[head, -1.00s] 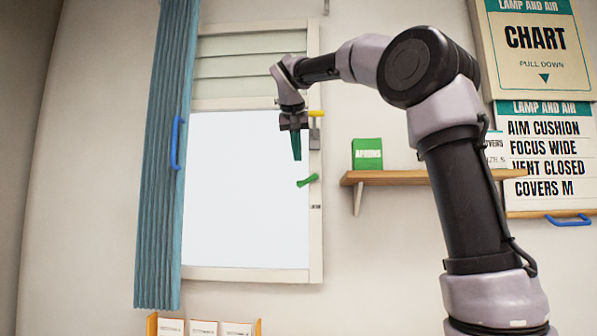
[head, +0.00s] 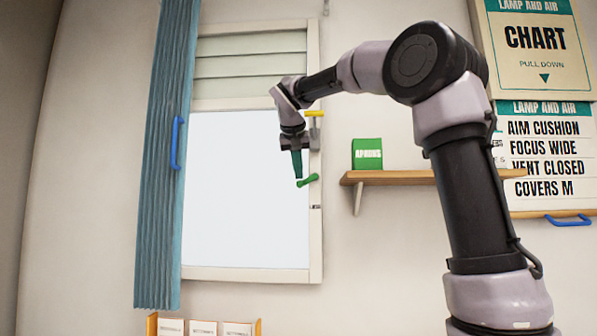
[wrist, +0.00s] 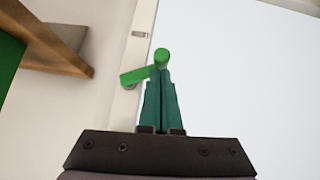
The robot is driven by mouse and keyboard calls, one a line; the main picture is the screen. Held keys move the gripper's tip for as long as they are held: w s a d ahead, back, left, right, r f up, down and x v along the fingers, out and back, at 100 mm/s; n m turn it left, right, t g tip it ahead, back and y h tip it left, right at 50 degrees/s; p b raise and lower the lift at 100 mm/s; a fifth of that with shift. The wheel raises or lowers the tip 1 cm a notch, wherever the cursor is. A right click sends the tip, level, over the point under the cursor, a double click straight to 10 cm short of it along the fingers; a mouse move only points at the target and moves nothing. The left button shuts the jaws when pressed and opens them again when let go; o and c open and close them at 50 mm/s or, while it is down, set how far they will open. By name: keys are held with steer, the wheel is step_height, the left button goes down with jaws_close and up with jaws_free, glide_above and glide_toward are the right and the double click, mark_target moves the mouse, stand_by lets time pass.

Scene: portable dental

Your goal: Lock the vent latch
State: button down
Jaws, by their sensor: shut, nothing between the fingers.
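The vent latch is a green lever (head: 308,181) on the right side of the window frame, tilted with its left end lower. It also shows in the wrist view (wrist: 143,69), with its rounded knob end just beyond my fingertips. My gripper (head: 298,175) points down, with its dark green fingers shut and nothing between them. In the wrist view my gripper (wrist: 163,75) has its tips at the knob end of the lever. I cannot tell whether they touch it.
The window frame (head: 316,240) surrounds a bright pane, with slats above. A yellow-handled lever (head: 314,114) sits higher on the frame. A blue curtain (head: 160,200) hangs left. A wooden shelf (head: 430,177) with a green box (head: 367,154) juts out at right.

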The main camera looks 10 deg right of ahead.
mark_target(302, 186)
steer(key=shift+a+f+h, duration=0.1)
steer(key=shift+f+h, duration=0.2)
steer(key=shift+h, duration=0.1)
steer(key=f+n+h, duration=0.1)
steer(key=h, duration=0.1)
steer(key=f+n+h, duration=0.1)
steer(key=n+h, duration=0.1)
steer(key=h, duration=0.1)
steer(key=d+f+n+g+h, duration=0.1)
steer(key=f+h, duration=0.1)
steer(key=shift+s+n, duration=0.15)
steer(key=shift+n, duration=0.15)
steer(key=shift+d+f+h, duration=0.1)
steer(key=shift+d+h, duration=0.05)
steer(key=shift+h, duration=0.15)
steer(key=shift+f, duration=0.1)
stand_by(0.4)
stand_by(0.4)
